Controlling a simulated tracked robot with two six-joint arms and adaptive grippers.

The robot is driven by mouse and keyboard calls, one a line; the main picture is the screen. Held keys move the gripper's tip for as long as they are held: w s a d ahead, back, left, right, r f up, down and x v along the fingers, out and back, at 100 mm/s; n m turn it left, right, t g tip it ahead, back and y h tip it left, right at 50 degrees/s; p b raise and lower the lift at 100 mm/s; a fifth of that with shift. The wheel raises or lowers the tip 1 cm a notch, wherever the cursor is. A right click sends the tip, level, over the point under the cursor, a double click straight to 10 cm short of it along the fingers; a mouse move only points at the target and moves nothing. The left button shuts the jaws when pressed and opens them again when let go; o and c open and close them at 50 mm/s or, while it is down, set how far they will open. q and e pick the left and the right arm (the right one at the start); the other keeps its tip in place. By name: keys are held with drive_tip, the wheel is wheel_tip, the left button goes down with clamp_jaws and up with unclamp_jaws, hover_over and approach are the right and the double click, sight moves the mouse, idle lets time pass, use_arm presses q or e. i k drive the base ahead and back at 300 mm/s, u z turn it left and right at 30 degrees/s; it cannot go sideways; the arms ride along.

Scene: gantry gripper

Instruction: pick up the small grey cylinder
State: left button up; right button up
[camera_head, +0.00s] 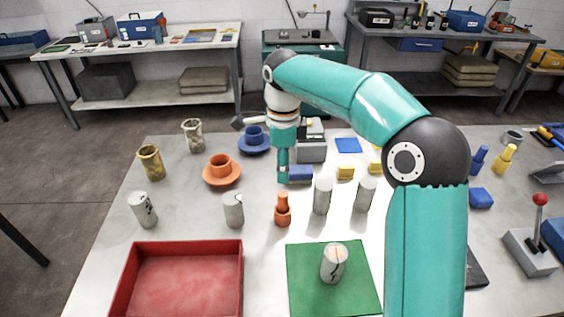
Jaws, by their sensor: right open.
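Several alike grey-white cylinders stand on the table, so I cannot tell which one is meant. One cylinder (142,210) is at the left. Another cylinder (233,211) is left of the orange bottle-shaped piece. Two taller-looking cylinders, one nearer the middle (322,197) and one to its right (365,195), stand behind the green mat. A marked cylinder (333,264) stands upright on the green mat (304,287). My right gripper (241,122) is open and empty, small and dark, beyond the cylinders near the table's back edge. Its fingers are hard to make out. My left gripper is out of view.
A red tray (238,285) is at the front left. An orange cup and saucer (221,172), a blue cup and saucer (254,140), and an orange bottle-shaped piece (283,211) stand nearby. A red-knobbed lever box (530,250) is at the right. My right arm hides part of the table.

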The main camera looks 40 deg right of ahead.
sight(335, 258)
drive_tip(key=k, duration=1.5)
